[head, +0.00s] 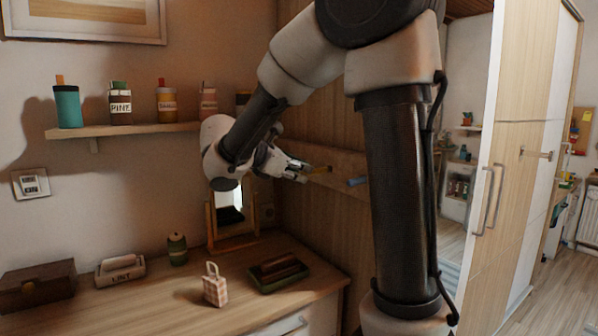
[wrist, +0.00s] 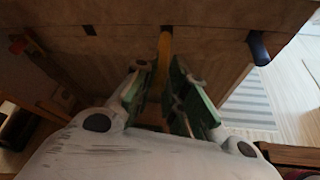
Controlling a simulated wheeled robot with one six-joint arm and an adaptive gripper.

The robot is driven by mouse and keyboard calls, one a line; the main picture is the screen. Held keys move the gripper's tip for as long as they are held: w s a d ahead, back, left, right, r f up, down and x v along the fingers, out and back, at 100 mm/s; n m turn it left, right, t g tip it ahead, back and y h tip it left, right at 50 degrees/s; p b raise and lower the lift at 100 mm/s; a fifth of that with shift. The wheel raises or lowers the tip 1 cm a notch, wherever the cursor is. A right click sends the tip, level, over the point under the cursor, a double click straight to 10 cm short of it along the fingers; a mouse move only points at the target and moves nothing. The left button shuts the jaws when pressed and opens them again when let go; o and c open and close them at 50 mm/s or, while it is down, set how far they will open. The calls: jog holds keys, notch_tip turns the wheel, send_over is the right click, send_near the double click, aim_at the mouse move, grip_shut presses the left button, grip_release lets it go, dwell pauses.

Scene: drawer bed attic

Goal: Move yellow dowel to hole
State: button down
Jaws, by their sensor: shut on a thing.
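The yellow dowel (head: 321,170) sticks out from the wooden rail (head: 345,160) on the side panel. My gripper (head: 303,172) is shut on it, coming from the left in the head view. In the wrist view, the yellow dowel (wrist: 165,48) lies between the green-padded fingers of my gripper (wrist: 160,68). Its far end meets the rail (wrist: 210,34); I cannot tell how deep it sits in a hole. A dark hole (wrist: 89,30) shows in the rail, left of the dowel.
A blue dowel (head: 357,181) stands out of the rail to the right, close to my arm; it also shows in the wrist view (wrist: 259,47). Below are a small mirror (head: 232,208), a checked bag (head: 215,289) and a dark tray (head: 278,272) on the dresser (head: 150,300).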

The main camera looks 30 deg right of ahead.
aim_at(316, 170)
jog(key=shift+d, duration=2.7)
jog(key=c, duration=1.4)
grip_release()
jog(key=shift+o, duration=0.2)
jog(key=v, duration=1.2)
